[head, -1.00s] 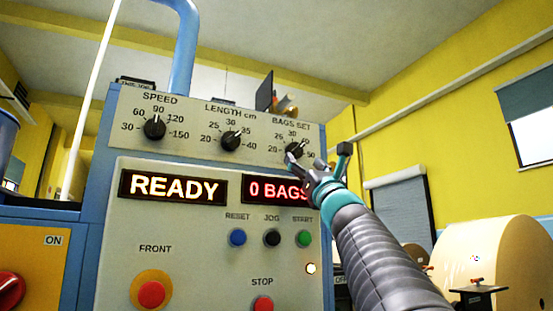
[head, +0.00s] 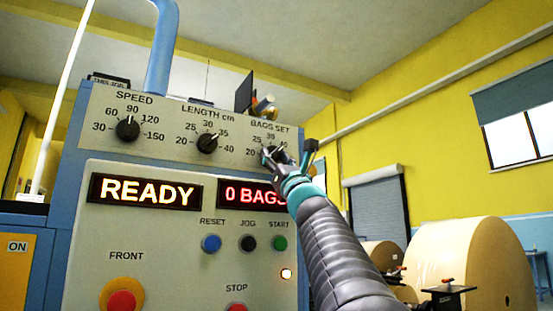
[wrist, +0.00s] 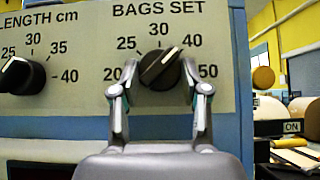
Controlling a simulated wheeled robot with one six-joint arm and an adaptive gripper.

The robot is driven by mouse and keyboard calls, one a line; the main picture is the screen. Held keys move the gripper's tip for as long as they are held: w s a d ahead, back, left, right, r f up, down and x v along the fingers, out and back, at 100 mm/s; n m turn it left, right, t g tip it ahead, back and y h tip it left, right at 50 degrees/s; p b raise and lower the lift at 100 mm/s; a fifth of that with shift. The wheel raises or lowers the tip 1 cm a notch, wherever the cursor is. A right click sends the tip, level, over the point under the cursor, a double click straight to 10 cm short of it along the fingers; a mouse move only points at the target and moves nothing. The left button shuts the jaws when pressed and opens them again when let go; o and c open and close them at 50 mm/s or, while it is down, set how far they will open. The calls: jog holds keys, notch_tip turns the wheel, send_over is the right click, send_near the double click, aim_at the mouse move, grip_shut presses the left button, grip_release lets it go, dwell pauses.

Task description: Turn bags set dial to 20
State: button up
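The bags set dial (wrist: 160,68) is a black round knob under the BAGS SET label. Its pale pointer line points to the upper right, toward the 40 mark. The 20 mark (wrist: 112,74) is at the scale's lower left. My gripper (wrist: 158,92) is open, with one finger on each side of the dial. The left finger stands apart from the knob; the right finger is close to its right edge, and I cannot tell if it touches. In the head view my gripper (head: 290,152) partly hides the dial (head: 277,155).
The length dial (head: 207,143) and speed dial (head: 128,130) sit left on the same panel. Below are a READY display (head: 146,191), a bags display (head: 250,194) and several buttons. Large paper rolls (head: 465,262) stand at the right.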

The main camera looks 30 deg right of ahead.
jog(key=shift+d+r+n+y+p, duration=0.15)
jog(key=shift+n+y+p, duration=0.25)
jog(key=shift+n+y, duration=0.75)
jog(key=shift+n+g+y, duration=0.3)
jog(key=shift+n+y, duration=0.35)
jog(key=shift+n, duration=0.1)
jog(key=o, duration=1.1)
jog(key=shift+o, duration=0.2)
jog(key=shift+f, duration=0.25)
jog(key=v, duration=1.2)
